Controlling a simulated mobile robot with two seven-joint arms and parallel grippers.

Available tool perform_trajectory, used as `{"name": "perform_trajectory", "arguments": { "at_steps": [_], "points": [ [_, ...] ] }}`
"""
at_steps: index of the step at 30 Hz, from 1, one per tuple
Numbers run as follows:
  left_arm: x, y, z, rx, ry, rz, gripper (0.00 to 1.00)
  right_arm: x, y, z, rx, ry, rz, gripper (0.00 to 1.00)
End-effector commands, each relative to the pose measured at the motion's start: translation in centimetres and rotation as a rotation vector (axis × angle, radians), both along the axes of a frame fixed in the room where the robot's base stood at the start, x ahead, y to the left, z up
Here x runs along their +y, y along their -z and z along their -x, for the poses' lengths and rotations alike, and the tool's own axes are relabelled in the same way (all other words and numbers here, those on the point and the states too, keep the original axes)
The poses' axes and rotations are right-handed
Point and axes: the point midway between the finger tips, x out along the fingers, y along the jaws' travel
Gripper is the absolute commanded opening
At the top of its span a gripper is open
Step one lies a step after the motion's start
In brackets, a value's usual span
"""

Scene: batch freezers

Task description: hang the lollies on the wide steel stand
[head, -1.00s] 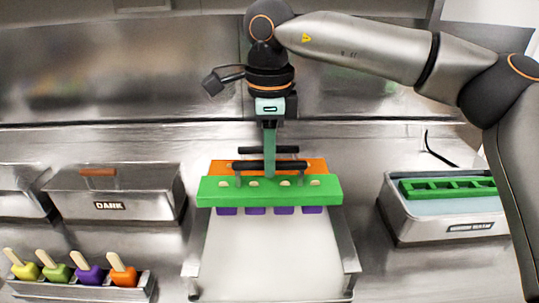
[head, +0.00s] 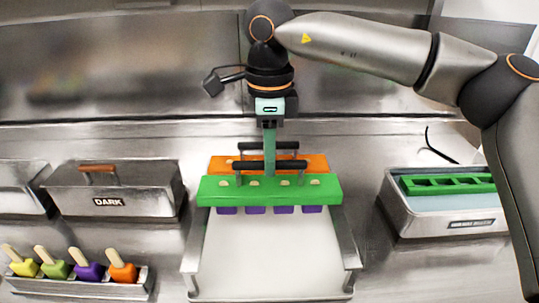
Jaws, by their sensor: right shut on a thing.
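My right gripper (head: 270,160) comes down from above in the middle and is shut on the black handle of a green bar (head: 268,191). Purple lollies (head: 283,209) hang below the bar, with pale stick ends showing on its top. The wide steel stand (head: 350,255) is below and around it, with side rails and a pale surface between them. An orange bar (head: 310,164) with its own black handle is just behind the green bar. I cannot tell whether the green bar rests on the rails. My left gripper is not in view.
A steel bin marked DARK (head: 140,200) with a brown-handled lid stands at the left. A small steel rack (head: 75,291) in front of it holds several coloured lollies. At the right a steel basin (head: 440,227) holds a green slotted frame (head: 450,184).

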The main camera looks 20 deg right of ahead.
Motion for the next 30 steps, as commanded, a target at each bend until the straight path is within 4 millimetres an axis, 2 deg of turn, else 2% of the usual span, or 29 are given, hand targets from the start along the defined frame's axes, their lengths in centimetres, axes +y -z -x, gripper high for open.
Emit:
{"name": "perform_trajectory", "arguments": {
  "at_steps": [30],
  "points": [
    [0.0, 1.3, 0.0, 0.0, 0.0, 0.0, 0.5, 0.0, 1.8, 0.0, -0.002, 0.0, -0.001, 0.0]
  ]
}}
